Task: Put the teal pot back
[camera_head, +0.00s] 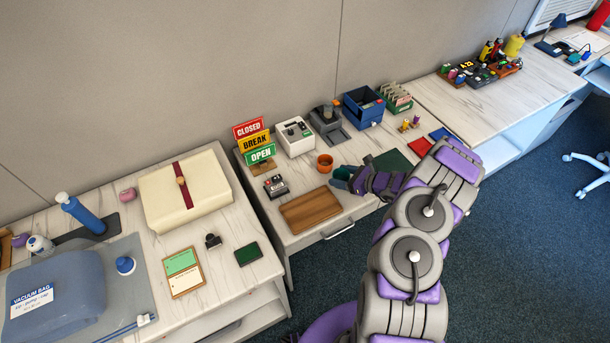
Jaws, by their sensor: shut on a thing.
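The teal pot (341,174) is at the tip of my gripper (352,178), over the middle desk. My gripper is shut on it, and my purple and grey arm hides part of it. I cannot tell whether the pot touches the desk. An orange pot (325,163) stands just left of the teal pot. A wooden board (310,210) lies below and left of my gripper. A dark green mat (389,163) lies to the right, partly hidden by my arm.
CLOSED, BREAK and OPEN signs (254,142), a white device (294,136), a dark machine (327,125) and a blue bin (363,106) line the wall side. A cream case (186,190) rests on the left desk.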

